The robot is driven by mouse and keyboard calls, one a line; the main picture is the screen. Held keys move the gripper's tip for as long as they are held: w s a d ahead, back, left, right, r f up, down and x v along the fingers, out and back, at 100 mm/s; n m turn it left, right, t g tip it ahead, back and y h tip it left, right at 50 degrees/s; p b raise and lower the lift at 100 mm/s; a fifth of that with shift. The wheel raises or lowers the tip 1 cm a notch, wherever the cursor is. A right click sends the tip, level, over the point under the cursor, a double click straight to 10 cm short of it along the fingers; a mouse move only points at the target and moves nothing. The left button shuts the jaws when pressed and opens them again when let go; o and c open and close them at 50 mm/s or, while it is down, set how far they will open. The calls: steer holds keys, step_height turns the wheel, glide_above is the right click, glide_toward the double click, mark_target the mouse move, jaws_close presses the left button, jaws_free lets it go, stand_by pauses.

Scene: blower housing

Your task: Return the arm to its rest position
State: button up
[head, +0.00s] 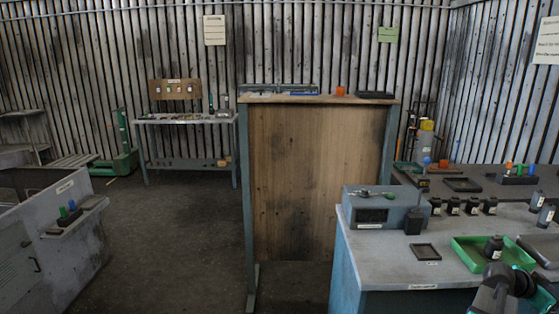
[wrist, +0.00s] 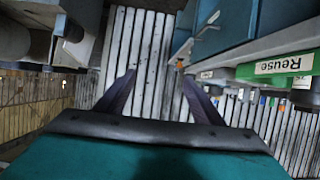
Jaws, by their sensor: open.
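My gripper (wrist: 159,80) shows in the wrist view with its two dark fingers spread apart. Nothing is between the fingers; only the ribbed metal wall shows in the gap beyond them. The wrist view looks upside down. Part of my arm (head: 503,287) shows at the lower right of the head view, in front of the grey bench. My fingers cannot be made out in the head view.
The grey bench (head: 385,255) at right holds a green tray (head: 470,254) with a black part, a small dark tray (head: 425,252) and a grey box. A wooden panel (head: 318,180) stands mid-room. Open floor (head: 180,240) lies to its left.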

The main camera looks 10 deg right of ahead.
steer(key=w+a+f+n+t+y, duration=0.1)
steer(key=w+a+f+n+y, duration=0.1)
steer(key=w+a+f, duration=0.45)
steer(key=w+a+f+n+t+y, duration=0.1)
steer(key=w+a+f+n, duration=0.25)
steer(key=a+f, duration=0.5)
steer(key=w+a+f+n+y, duration=0.2)
steer(key=w+a+f, duration=0.1)
steer(key=a+f, duration=0.55)
steer(key=w+a+f+n+y, duration=0.2)
steer(key=a+f+n, duration=0.1)
steer(key=a+f, duration=0.55)
steer(key=s+a+f+n+y, duration=0.1)
steer(key=a+f, duration=0.2)
steer(key=a, duration=0.3)
steer(key=a+f+n+y, duration=0.1)
steer(key=a+f, duration=0.2)
steer(key=a, duration=0.2)
steer(key=s+a+f+n+g+y, duration=0.1)
steer(key=s+a+f, duration=0.3)
steer(key=a, duration=0.5)
steer(key=s+a+f+n+g+y, duration=0.1)
steer(key=s+a+f+n+g, duration=0.1)
steer(key=s+a, duration=0.5)
steer(key=s+a+f+n+g+y, duration=0.1)
steer(key=s+a+f+n, duration=0.4)
steer(key=a, duration=0.6)
steer(key=shift+s+a+f+g+y, duration=0.3)
steer(key=shift+s+a+y, duration=0.1)
steer(key=shift+s, duration=0.2)
